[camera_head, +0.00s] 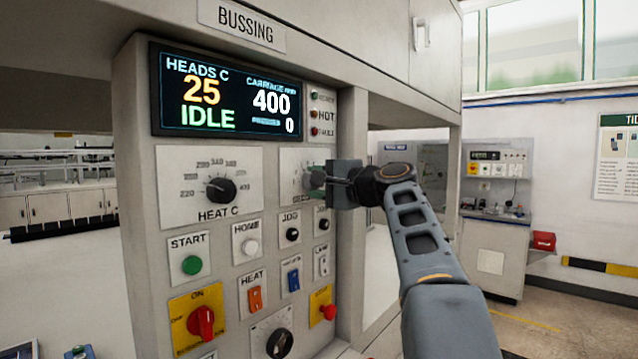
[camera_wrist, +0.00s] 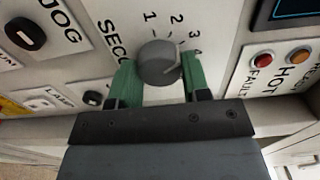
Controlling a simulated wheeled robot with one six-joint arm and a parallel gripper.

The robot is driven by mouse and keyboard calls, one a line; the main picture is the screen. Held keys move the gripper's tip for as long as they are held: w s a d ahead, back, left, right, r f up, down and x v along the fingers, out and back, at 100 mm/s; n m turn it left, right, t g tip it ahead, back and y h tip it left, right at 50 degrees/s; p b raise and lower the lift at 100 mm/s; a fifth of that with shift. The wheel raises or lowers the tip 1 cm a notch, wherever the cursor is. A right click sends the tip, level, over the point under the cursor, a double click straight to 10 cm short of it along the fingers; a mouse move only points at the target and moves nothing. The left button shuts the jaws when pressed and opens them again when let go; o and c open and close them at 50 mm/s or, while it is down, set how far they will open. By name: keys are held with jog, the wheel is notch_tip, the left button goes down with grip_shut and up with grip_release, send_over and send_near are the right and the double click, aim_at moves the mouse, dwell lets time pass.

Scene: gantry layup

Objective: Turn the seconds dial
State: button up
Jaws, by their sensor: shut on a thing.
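The seconds dial is a dark grey round knob (camera_wrist: 160,64) on a pale plate with printed marks 1, 2, 3, 4 and the partly hidden word "SECO". My gripper (camera_wrist: 157,80) has green fingers, one on each side of the knob, and is shut on it. In the head view my gripper (camera_head: 318,181) reaches in from the right to the dial's plate (camera_head: 291,163), beside the HEAT C dial. There the gripper and wrist hide most of the seconds dial. The knob's pointer is not clear in the wrist view.
The HEAT C dial (camera_head: 221,190) is left of my gripper. The display (camera_head: 228,94) above reads 25, 400 and IDLE. JOG (camera_head: 292,234), HOME (camera_head: 250,247) and START (camera_head: 192,265) buttons sit below. A red ON switch (camera_head: 201,322) is lower left. HOT (camera_wrist: 299,57) and FAULT (camera_wrist: 262,62) lamps are close by.

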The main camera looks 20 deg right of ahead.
jog(key=o, duration=0.9)
jog(key=b+v, duration=0.1)
jog(key=v, duration=1.2)
jog(key=shift+s+d+b, duration=0.25)
jog(key=shift+s+b, duration=0.1)
jog(key=shift+b, duration=0.05)
